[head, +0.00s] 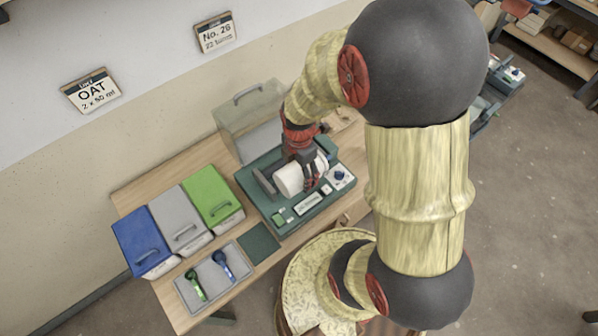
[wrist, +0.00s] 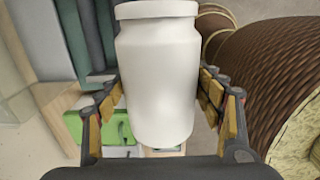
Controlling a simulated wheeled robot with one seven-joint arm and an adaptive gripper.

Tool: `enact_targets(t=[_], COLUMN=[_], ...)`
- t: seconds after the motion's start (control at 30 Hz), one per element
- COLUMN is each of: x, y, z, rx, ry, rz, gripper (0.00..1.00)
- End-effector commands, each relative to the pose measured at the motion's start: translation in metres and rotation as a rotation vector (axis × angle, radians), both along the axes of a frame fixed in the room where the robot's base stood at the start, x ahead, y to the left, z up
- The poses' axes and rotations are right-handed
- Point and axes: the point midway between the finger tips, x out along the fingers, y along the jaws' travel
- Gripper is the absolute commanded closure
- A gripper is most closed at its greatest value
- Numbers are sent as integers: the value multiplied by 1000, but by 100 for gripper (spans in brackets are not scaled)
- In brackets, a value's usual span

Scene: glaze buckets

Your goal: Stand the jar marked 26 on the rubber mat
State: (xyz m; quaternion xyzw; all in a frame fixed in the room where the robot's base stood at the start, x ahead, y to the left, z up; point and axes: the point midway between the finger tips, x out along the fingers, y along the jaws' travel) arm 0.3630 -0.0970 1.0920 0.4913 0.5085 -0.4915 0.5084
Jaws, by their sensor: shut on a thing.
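A white jar (head: 291,180) with a wide lid lies on its side at the teal machine (head: 268,218) in the head view. My gripper (head: 309,170) is shut on it from above. In the wrist view the jar (wrist: 158,80) stands between my two fingers, its lid at the top of the picture. No number shows on the jar. I cannot tell whether it rests on the machine or hangs just above it. The rubber mat seems to be the dark green square (head: 259,243) on the bench; it is bare.
Blue (head: 141,239), grey (head: 178,221) and green (head: 212,197) lidded buckets stand left of the machine. A grey tray (head: 213,298) with green and blue scoops lies beside the mat. A clear cover (head: 240,117) stands behind the machine. Wall signs read "OAT" and "No. 26".

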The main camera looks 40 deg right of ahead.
Motion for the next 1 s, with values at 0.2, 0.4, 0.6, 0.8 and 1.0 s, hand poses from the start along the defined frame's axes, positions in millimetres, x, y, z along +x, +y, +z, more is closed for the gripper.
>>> enact_targets(t=[0.2,0.4,0.6,0.8,1.0], x=[1,1,2,2,2], y=[0,0,0,-1,-1], z=[13,22,31,40,49], rx=[-1,-1,-1,-1,-1], ry=[-3,-3,-3,-4,-4], rz=[0,0,0,0,0], gripper=[73,73,73,73,73])
